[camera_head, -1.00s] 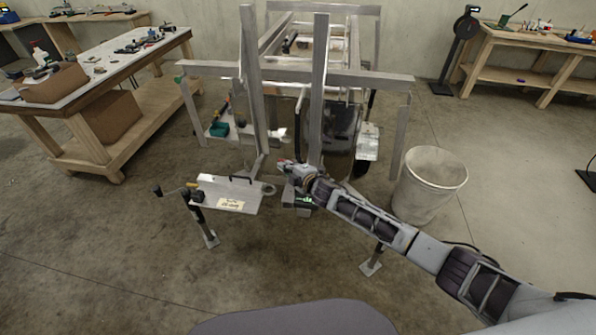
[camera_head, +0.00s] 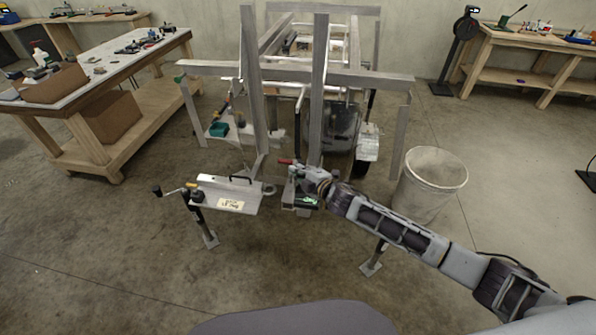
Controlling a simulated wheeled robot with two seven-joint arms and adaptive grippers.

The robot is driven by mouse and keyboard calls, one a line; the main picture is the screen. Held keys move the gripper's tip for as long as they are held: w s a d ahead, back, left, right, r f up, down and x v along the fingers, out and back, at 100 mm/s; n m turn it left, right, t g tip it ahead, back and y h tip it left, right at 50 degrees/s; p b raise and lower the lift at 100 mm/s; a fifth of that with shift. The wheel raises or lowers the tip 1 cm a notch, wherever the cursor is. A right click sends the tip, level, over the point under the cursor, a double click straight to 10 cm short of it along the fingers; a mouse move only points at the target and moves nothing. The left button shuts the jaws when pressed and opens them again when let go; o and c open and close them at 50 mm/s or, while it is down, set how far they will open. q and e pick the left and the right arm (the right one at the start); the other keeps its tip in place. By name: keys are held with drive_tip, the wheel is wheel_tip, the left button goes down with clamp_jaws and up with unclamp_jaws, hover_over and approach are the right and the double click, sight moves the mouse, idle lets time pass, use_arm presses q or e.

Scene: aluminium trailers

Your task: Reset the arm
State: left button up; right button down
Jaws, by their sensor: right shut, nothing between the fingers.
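My right arm (camera_head: 400,232) comes in from the lower right and reaches to the front of an aluminium trailer frame (camera_head: 350,78). My right gripper (camera_head: 299,168) is at the trailer's front, small in the picture and shut with nothing visible in it. A red-handled part (camera_head: 286,161) shows right beside the gripper tip; I cannot tell whether they touch. Below the gripper is a small dark and grey device with a green light (camera_head: 306,200). My left gripper is not in view.
A metal plate with a black handle (camera_head: 228,194) and a crank jack (camera_head: 196,210) stand left of the gripper. A white bucket (camera_head: 430,182) stands close to my right arm. Workbenches (camera_head: 120,75) are at the left and right (camera_head: 530,42).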

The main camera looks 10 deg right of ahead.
drive_tip(key=shift+r+m, duration=0.1)
drive_tip(key=shift+m, duration=0.3)
idle(0.5)
